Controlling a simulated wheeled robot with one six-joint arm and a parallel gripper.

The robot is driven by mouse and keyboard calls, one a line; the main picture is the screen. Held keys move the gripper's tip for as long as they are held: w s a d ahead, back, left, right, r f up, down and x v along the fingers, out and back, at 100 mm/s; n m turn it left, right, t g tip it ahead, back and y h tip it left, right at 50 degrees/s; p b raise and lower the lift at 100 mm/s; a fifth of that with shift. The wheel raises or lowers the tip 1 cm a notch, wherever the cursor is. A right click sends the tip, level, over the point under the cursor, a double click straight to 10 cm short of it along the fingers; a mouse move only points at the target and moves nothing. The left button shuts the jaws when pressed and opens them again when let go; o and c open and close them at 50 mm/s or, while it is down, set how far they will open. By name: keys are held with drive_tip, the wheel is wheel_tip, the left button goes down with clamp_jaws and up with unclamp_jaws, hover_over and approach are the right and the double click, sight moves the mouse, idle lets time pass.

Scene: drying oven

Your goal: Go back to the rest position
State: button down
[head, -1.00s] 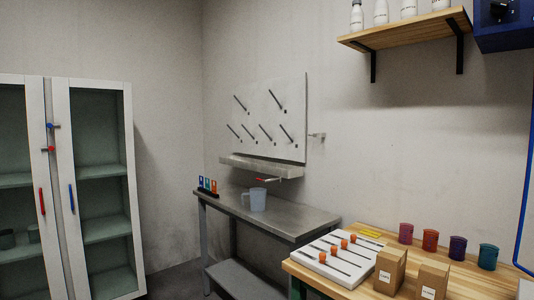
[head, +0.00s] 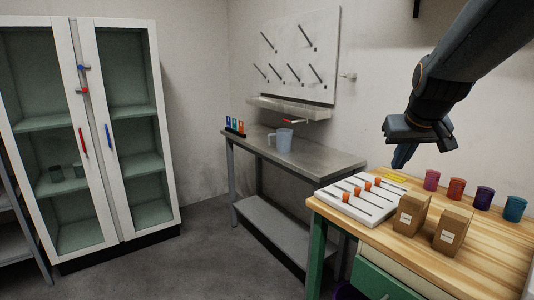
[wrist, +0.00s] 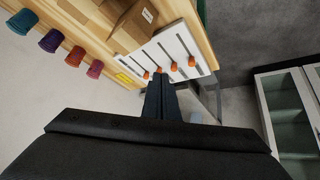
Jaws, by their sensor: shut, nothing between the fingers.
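My gripper (head: 402,156) is in the upper right of the head view, above the back of the wooden workbench (head: 480,246). Its fingers point down and are shut with nothing held. In the wrist view the closed dark fingers (wrist: 161,98) reach up the middle of the picture. Beyond them lies the white slotted board (wrist: 152,60) with orange knobs, which also shows on the bench in the head view (head: 350,207). The fingers appear apart from it.
Two cardboard boxes (head: 411,214) and several coloured cups (head: 456,188) stand on the workbench. A metal table (head: 322,158) holds a clear jug (head: 284,140) under a peg board (head: 297,60). A glass-door cabinet (head: 112,130) stands left. The grey floor between is clear.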

drive_tip(key=s+a+f+g, duration=0.3)
drive_tip(key=s+a+f, duration=0.4)
drive_tip(key=s+f, duration=0.3)
drive_tip(key=s+a+f+n+g+y, duration=0.1)
drive_tip(key=s+a+f+g, duration=0.2)
drive_tip(key=s+a+f, duration=0.4)
drive_tip(key=s+f, duration=0.3)
drive_tip(key=s, duration=0.2)
drive_tip(key=shift+s+f+g+y+p, duration=0.25)
drive_tip(key=shift+s+g+y+p, duration=0.05)
drive_tip(key=shift+s+g, duration=0.1)
drive_tip(key=shift+s, duration=0.1)
